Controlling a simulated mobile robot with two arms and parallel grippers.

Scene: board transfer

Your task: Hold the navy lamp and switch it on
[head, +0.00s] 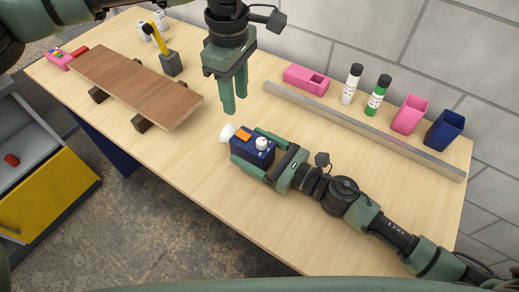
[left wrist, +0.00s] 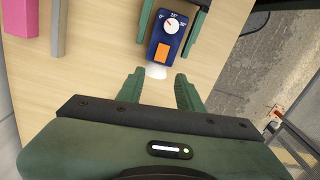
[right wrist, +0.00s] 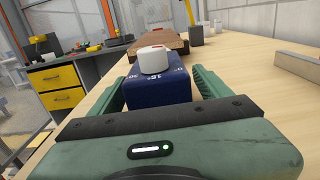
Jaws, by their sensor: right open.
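The navy lamp (head: 256,156) is a box lying on the wooden table, with an orange switch (head: 243,134), a white knob (head: 262,143) and a white lens (head: 227,133) at its far end. My right gripper (head: 246,146) is open, with a finger along each side of the lamp. In the right wrist view the navy lamp (right wrist: 158,88) sits between the fingers, with a visible gap on the left. My left gripper (head: 234,102) is open and empty above the table, past the lens end. In the left wrist view the orange switch (left wrist: 161,53) lies ahead of its fingers.
A grey rail (head: 360,127) runs along the back, with a pink box (head: 306,79), two bottles and pink and navy cups (head: 444,131) behind it. A brown board (head: 137,85) rests on dark blocks at left. A yellow-handled tool stands in a holder (head: 171,64) behind it.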

